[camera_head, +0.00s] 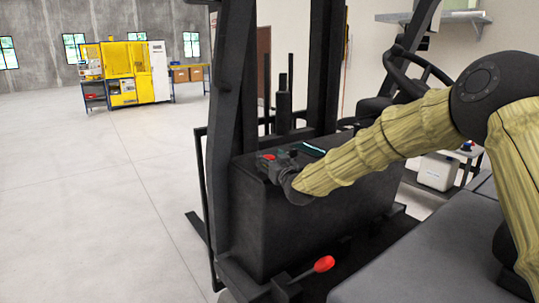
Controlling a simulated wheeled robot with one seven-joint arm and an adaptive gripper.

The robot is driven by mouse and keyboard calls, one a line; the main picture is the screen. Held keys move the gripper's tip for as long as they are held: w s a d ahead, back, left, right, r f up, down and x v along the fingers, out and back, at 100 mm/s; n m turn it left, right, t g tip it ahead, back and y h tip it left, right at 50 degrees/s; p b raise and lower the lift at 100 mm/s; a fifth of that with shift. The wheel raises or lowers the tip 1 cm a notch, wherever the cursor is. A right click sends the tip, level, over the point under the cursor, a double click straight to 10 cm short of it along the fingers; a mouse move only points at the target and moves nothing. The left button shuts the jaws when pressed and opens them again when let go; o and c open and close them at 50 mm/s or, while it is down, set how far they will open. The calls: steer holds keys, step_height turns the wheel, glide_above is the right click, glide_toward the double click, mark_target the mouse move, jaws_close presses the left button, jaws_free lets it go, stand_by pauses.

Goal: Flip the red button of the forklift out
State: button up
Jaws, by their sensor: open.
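The black forklift (290,225) fills the middle of the view. A small red part, which looks like the red button (269,157), shows on top of its dark front console. My gripper (272,166) is low over the console top, close beside the red button. It points away from the camera and to the left. Its fingers are dark against the dark console, so I cannot tell whether they touch the button. Nothing shows held in the gripper. My arm comes in from the right in a yellowish sleeve.
A lever with a red knob (324,264) stands low by the grey seat (430,260). The steering wheel (405,72) is behind my arm. Black mast posts (236,100) rise close left of the gripper. The floor (110,210) at left is clear; a yellow machine (125,70) stands far back.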

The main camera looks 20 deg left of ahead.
steer(key=shift+a+r, duration=0.45)
steer(key=shift+w+a+f, duration=0.1)
steer(key=shift+w+f, duration=0.25)
steer(key=shift+w, duration=0.05)
steer(key=shift+s+r, duration=0.2)
steer(key=shift+c, duration=1.2)
jaws_close()
steer(key=shift+r+b, duration=0.35)
steer(key=shift+r, duration=0.5)
steer(key=shift+w, duration=0.1)
steer(key=shift+o, duration=1.2)
jaws_free()
